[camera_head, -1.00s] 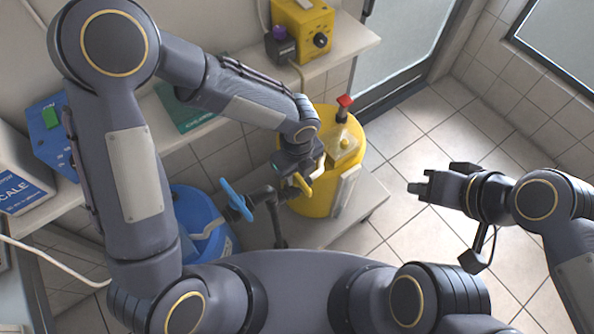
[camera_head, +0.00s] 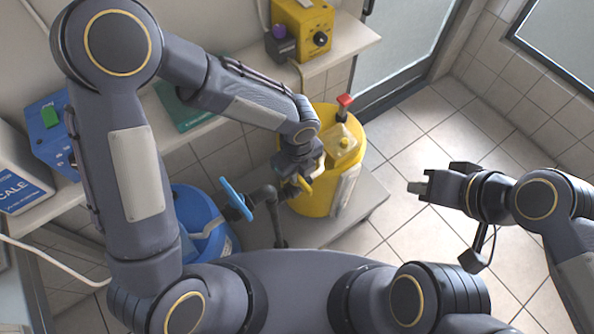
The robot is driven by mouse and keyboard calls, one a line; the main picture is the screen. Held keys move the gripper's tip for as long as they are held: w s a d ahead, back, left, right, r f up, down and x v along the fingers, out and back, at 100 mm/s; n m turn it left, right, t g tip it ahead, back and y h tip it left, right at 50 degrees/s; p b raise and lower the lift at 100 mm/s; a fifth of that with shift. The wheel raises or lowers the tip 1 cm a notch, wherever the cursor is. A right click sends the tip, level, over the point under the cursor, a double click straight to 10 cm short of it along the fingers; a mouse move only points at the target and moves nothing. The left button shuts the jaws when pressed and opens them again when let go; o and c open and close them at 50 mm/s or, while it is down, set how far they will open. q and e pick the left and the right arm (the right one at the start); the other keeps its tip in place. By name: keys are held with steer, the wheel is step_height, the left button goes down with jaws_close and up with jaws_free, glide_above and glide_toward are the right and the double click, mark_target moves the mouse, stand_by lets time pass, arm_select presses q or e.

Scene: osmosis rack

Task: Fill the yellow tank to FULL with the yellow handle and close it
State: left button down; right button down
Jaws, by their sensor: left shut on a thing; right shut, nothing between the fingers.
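The yellow tank (camera_head: 316,199) stands on a low grey platform right of centre. A red-capped part (camera_head: 344,101) and a pale yellow container (camera_head: 340,146) show at its top, and a pale upright strip (camera_head: 346,188) is on its right side. My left gripper (camera_head: 300,178) is at the tank's front left, shut on the yellow handle (camera_head: 303,184), which is partly hidden by the fingers. The liquid level cannot be made out. My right gripper (camera_head: 418,188) is shut and empty, held over the floor to the right of the tank.
A blue handle (camera_head: 236,199) on dark piping (camera_head: 277,220) is just left of my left gripper, beside a blue tank (camera_head: 198,205). A shelf (camera_head: 345,50) behind holds a yellow box (camera_head: 303,25) and a blue box (camera_head: 50,143). The tiled floor (camera_head: 410,135) at right is clear.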

arm_select(q)
steer(key=n+b, duration=0.2)
steer(key=n, duration=0.1)
steer(key=shift+f+n, duration=0.15)
steer(key=shift+n, duration=0.15)
steer(key=n+b, duration=0.3)
steer(key=n, duration=0.2)
steer(key=shift+b, duration=0.4)
steer(key=n+b, duration=0.2)
steer(key=n, duration=0.3)
steer(key=shift+r+n+b, duration=0.2)
steer(key=shift+n+b, duration=0.55)
steer(key=shift+n, duration=1.15)
steer(key=c, duration=1.5)
jaws_free()
steer(key=shift+o, duration=0.2)
steer(key=shift+r, duration=0.1)
